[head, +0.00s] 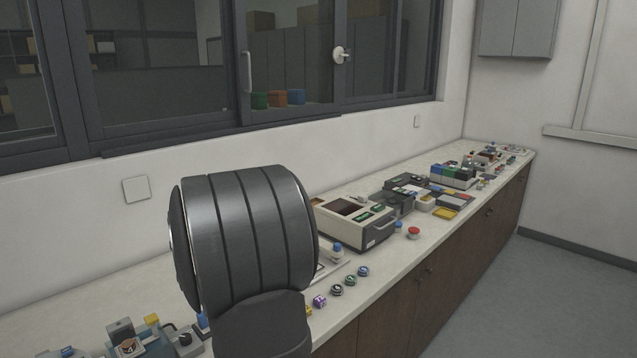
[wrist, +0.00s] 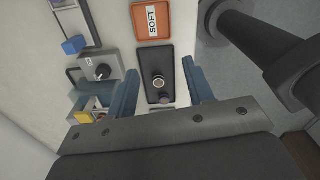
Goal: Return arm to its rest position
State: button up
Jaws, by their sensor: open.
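My gripper (wrist: 160,70) shows in the wrist view with its two blue fingers apart. Between and below them is a dark plate (wrist: 157,57) with a small round metal-rimmed part (wrist: 158,82) on it. Nothing is clearly held, and the height of the fingers above the plate is hard to judge. In the head view my gripper is not visible; a large dark link of my own arm fills the lower middle. Equipment (head: 128,347) with a round part on it shows at the lower left, partly cut off by the frame.
The long counter (head: 405,243) carries a beige device (head: 352,228), round coloured pieces (head: 337,290) and trays. A windowed wall runs behind.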

jog(key=s+d+f, duration=0.3)
jog(key=d, duration=0.3)
jog(key=a+f, duration=0.2)
jog(key=a, duration=0.1)
jog(key=a+f, duration=0.2)
jog(key=a, duration=0.2)
jog(key=a+f, duration=0.2)
jog(key=a, duration=0.2)
jog(key=shift+f, duration=0.2)
